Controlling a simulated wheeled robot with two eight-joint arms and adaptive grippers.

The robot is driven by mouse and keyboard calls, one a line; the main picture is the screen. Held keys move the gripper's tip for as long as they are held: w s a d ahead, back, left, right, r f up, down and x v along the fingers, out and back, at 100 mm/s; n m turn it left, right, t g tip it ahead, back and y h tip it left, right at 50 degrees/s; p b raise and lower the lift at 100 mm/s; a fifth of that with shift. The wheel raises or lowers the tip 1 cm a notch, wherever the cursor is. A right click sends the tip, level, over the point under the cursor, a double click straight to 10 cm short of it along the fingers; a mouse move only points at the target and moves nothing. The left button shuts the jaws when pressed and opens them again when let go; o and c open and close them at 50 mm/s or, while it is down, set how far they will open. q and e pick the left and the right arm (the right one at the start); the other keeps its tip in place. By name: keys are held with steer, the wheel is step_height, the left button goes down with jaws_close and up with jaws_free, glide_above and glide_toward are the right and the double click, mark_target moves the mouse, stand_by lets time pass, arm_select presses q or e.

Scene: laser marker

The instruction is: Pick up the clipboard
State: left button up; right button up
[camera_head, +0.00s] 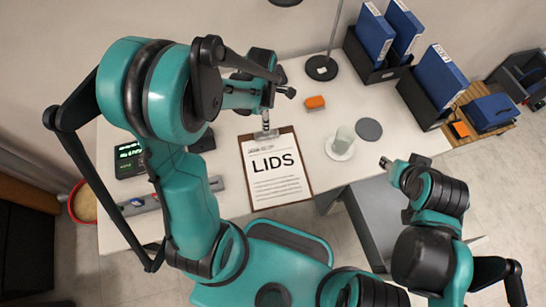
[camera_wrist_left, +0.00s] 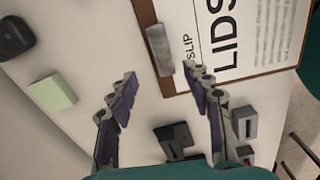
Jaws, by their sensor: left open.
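The clipboard (camera_head: 244,168) lies flat on the white table, holding a white sheet printed "LIDS". Its metal clip (camera_head: 265,134) is at the far edge. In the left wrist view the clipboard (camera_wrist_left: 150,15) is at the top, with its clip (camera_wrist_left: 160,50) just beyond and between the fingertips. My left gripper (camera_wrist_left: 161,76) is open and empty, with one finger on each side of the clip's line; contact is not visible. My right gripper (camera_head: 386,163) is empty near the table's right front edge, too small to judge its opening.
An orange block (camera_head: 315,102), a cup (camera_head: 345,138) on a white saucer (camera_head: 331,151) and a dark disc (camera_head: 368,129) lie right of the clipboard. A lamp base (camera_head: 321,68) and blue binders (camera_head: 375,35) stand behind. A dark display (camera_head: 129,160) is left.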

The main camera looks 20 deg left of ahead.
arm_select(q)
step_height(320, 180, down, 3)
steer(key=shift+n+b, duration=0.4)
steer(key=shift+b, duration=0.2)
steer(key=f+b, duration=0.2)
steer(key=f, duration=0.1)
steer(key=f+b, duration=0.1)
steer(key=f, duration=0.1)
steer(key=shift+d+f, duration=0.25)
steer(key=shift+r, duration=0.1)
jaws_close()
